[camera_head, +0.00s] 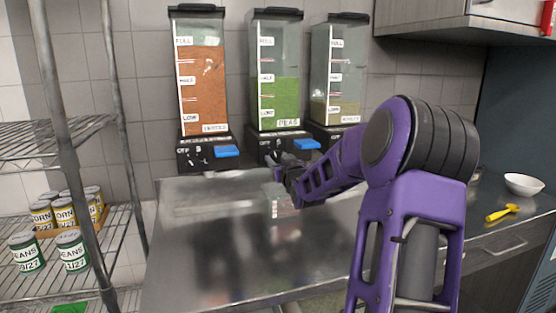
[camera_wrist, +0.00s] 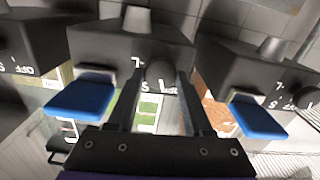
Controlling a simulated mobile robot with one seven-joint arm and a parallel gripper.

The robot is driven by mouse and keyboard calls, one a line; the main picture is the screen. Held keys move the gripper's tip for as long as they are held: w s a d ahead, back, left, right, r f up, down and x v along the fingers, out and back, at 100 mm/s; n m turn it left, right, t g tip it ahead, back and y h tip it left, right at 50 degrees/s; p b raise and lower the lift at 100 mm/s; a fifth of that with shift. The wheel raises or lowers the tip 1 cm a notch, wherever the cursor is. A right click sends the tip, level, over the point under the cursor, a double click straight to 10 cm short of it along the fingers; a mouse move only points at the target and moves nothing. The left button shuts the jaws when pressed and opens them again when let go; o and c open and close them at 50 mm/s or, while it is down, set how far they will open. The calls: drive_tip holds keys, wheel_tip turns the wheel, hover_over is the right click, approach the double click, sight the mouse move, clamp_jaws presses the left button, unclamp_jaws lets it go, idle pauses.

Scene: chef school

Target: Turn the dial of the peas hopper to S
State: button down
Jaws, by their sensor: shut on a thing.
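The peas hopper (camera_head: 275,100) is the middle of three clear dispensers, with green contents to about the half mark. Its black base (camera_wrist: 105,45) carries a blue lever (camera_wrist: 82,95) and a round black dial (camera_wrist: 160,73). My gripper (camera_head: 284,172) is at the front of this base. In the wrist view my gripper (camera_wrist: 160,82) has its two fingers on either side of the dial, shut on it. Marks like "7" and "L" show beside the dial.
A hopper with orange contents (camera_head: 202,85) stands left, and a third hopper (camera_head: 338,75) stands right. A clear measuring container (camera_head: 278,203) is on the steel counter (camera_head: 190,260) below my gripper. A yellow tool (camera_head: 502,212) and white bowl (camera_head: 524,185) lie far right.

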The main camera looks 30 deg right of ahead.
drive_tip(key=m+p, duration=0.1)
drive_tip(key=m, duration=0.4)
drive_tip(key=shift+m, duration=0.3)
drive_tip(key=shift+m+p, duration=0.65)
drive_tip(key=shift+m, duration=1.45)
drive_tip(key=shift+f, duration=0.1)
drive_tip(key=shift+c, duration=1.5)
unclamp_jaws()
drive_tip(key=shift+s, duration=0.1)
drive_tip(key=v, duration=1.7)
drive_tip(key=shift+s+p, duration=0.15)
drive_tip(key=shift+p, duration=0.3)
